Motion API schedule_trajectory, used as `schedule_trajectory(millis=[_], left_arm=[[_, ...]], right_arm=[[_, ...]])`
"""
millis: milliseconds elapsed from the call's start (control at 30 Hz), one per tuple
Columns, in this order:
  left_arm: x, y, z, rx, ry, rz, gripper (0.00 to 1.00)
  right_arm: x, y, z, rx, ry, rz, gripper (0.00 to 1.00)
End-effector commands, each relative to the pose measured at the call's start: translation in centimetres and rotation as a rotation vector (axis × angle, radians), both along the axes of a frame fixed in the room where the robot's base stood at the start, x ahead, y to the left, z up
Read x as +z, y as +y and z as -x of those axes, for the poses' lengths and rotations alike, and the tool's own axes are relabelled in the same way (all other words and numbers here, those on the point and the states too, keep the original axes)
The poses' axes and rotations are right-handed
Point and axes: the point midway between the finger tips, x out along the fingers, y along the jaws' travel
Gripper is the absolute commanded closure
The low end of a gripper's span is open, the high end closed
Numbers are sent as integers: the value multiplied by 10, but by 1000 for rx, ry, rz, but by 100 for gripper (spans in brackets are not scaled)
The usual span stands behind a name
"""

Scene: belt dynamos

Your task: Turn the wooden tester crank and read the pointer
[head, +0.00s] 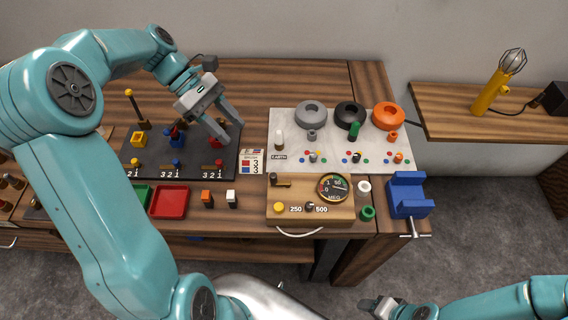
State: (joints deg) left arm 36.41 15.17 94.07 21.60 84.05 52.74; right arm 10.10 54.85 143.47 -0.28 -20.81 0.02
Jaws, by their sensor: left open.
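A small crank (280,181) with a dark end lies at the tester's back left corner. A yellow knob (279,208) and a dark switch sit by the 250 and 500 marks. My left gripper (232,131) is open and empty, left of and behind the tester, above the dark board's right edge. My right gripper (378,306) is low at the bottom, away from the bench; its jaws are unclear.
A pale panel (375,156) behind the tester bears grey, black and orange rings and coloured dots. A blue vise (408,196) stands to the right. A dark board (150,163) with small parts, a red tray (169,202) and a numbered card (251,161) are left.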

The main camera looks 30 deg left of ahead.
Motion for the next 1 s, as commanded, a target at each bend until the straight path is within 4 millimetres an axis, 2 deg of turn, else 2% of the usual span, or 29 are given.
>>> schedule_trajectory(millis=[133,267,700,1000], left_arm=[[0,-1,6,6,4,4,56],[-11,-13,9,5,4,6,56],[-83,-87,5,3,7,7,56],[-111,-114,-1,3,1,5,56]], right_arm=[[1,0,0,0,1,0,44],[2,0,0,0,1,0,44],[13,0,0,0,1,0,44],[16,0,0,0,1,0,44]])
